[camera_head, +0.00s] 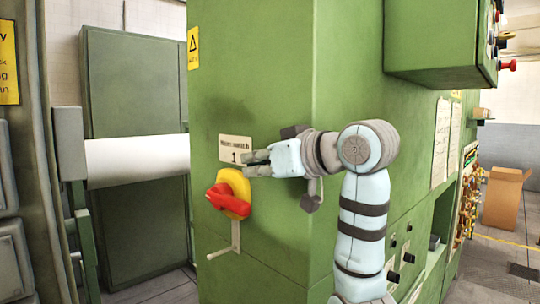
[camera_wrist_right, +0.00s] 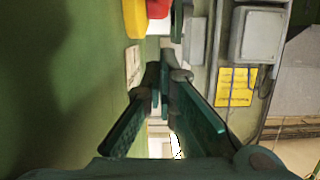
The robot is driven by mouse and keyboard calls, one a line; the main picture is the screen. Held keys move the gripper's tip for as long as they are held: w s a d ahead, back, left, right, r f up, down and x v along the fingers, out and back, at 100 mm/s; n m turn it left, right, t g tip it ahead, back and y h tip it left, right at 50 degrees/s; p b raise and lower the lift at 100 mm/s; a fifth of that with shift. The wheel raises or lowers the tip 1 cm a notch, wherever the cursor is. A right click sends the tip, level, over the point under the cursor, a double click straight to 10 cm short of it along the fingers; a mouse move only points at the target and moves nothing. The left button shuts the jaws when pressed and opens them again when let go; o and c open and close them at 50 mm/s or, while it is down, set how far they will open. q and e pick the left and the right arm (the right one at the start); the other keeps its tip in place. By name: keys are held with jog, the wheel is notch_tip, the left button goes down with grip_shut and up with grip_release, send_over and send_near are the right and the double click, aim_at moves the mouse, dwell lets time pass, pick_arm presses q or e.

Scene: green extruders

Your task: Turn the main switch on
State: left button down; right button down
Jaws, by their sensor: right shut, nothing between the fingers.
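The main switch (camera_head: 229,194) is a red rotary handle on a yellow plate, mounted on the green machine's front face. Its handle lies tilted, roughly sideways, in the head view. A small label plate (camera_head: 235,149) sits just above it. My right gripper (camera_head: 246,164) is shut and empty, pointing left, just above and to the right of the switch, apart from it. In the right wrist view the fingertips (camera_wrist_right: 160,85) are close together, and part of the switch (camera_wrist_right: 146,14) shows at the top edge. My left gripper is not in view.
The green cabinet (camera_head: 270,60) stands directly behind my right arm. A control box (camera_head: 435,40) with buttons juts out at the upper right. A thin lever (camera_head: 235,240) hangs below the switch. A cardboard box (camera_head: 503,198) stands on the floor at the far right.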

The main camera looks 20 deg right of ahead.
aim_at(243, 201)
jog(key=x, duration=0.1)
jog(key=p+x, duration=0.1)
jog(key=x, duration=0.1)
jog(key=shift+w+a+r, duration=0.15)
jog(key=shift+w+a, duration=0.1)
notch_tip(243, 201, down, 3)
jog(key=shift+s+r, duration=0.15)
jog(key=shift+s, duration=0.05)
jog(key=shift+d+f, duration=0.2)
jog(key=shift+f, duration=0.45)
jog(key=shift+w+f, duration=0.1)
jog(key=shift+f, duration=0.05)
jog(key=shift+a, duration=0.15)
